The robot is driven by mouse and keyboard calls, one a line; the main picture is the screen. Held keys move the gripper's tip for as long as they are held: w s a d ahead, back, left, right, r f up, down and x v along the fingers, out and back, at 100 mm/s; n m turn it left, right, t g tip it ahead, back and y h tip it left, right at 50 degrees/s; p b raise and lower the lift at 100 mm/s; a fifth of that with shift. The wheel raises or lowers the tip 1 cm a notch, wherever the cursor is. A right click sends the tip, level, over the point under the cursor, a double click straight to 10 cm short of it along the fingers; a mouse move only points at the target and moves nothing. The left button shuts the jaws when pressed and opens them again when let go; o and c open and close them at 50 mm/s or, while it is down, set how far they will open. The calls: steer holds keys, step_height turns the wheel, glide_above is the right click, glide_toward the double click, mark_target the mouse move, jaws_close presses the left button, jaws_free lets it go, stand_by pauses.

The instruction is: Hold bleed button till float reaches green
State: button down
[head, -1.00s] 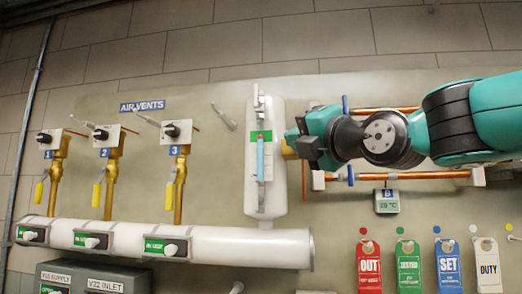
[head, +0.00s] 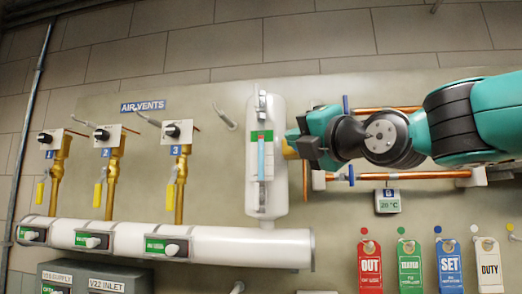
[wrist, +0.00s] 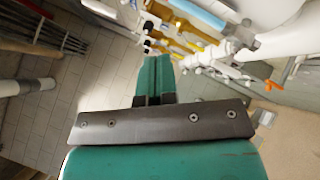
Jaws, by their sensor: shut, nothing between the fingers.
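The white vertical float chamber (head: 282,190) stands on the wall panel, with a narrow sight gauge on its front. A green band (head: 262,136) lies near the gauge's top, with a light-blue column (head: 262,160) below it; I cannot make out a separate float. My gripper (head: 298,148) is shut and empty, just right of the chamber. A small yellow-brass part (head: 290,149) shows between them; I cannot tell whether it is the bleed button or whether I touch it. In the wrist view the closed teal fingers (wrist: 153,75) point toward the pipework, and the chamber (wrist: 275,28) is upper right.
Three brass air vents (head: 113,160) with yellow handles stand left above a white horizontal pipe (head: 210,245). Copper pipes (head: 410,175) run behind my arm. A temperature display (head: 388,201) and several coloured tags (head: 409,262) hang lower right. Grey boxes (head: 100,275) sit lower left.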

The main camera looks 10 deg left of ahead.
stand_by(0.4)
steer(key=s+p, duration=0.1)
steer(key=s, duration=0.2)
steer(key=shift+s, duration=0.4)
steer(key=w+p, duration=0.4)
steer(key=w, duration=0.5)
steer(key=shift+d, duration=0.1)
stand_by(1.9)
steer(key=shift+w, duration=0.35)
